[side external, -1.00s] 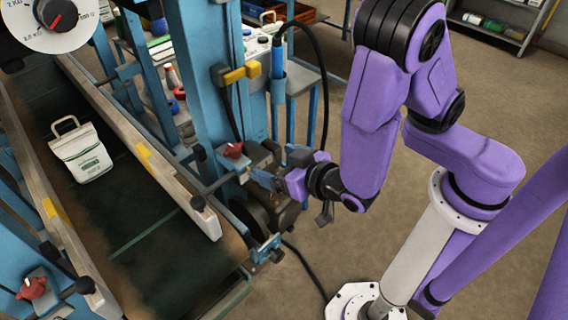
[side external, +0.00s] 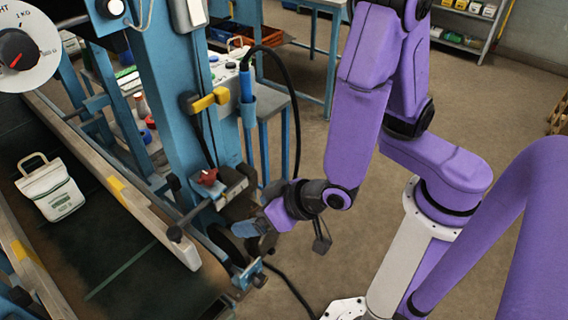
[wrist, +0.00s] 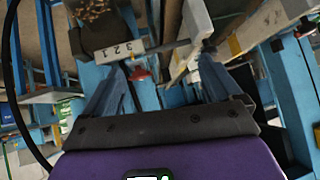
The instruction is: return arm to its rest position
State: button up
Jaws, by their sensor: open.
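My gripper (side external: 252,228) is at the end of the purple arm, beside the lower front of the blue machine, near its red knob (side external: 207,177). In the wrist view the two blue fingers of my gripper (wrist: 162,64) stand wide apart with nothing held between them. A plate marked with numbers (wrist: 118,49) and a rod show beyond the fingertips. In the side view I cannot tell whether the fingers touch the machine.
A white sack (side external: 50,190) with a handle loop and green print lies on the dark conveyor (side external: 118,262), between rails (side external: 150,222). The blue post (side external: 165,90) stands close to my arm. A black cable (side external: 294,120) hangs between them. Open floor (side external: 315,130) lies behind my arm.

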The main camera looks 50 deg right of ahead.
jog(key=s+d+r+n+g+y, duration=0.1)
jog(key=s+r+n+g, duration=0.2)
jog(key=s+g, duration=0.15)
jog(key=s+d+r+n+g+y, duration=0.1)
jog(key=s+r+n+g+y, duration=0.1)
jog(key=s+r+n+g, duration=0.3)
jog(key=s+d+r+n+h, duration=0.1)
jog(key=d+r+n+h, duration=0.1)
jog(key=d, duration=0.5)
jog(key=s+d+r+n+h, duration=0.1)
jog(key=d+h, duration=0.2)
jog(key=d, duration=0.5)
jog(key=shift+s+d+r+n+t, duration=0.25)
jog(key=shift+s+r+n+t, duration=0.1)
jog(key=shift+s+r+n, duration=0.05)
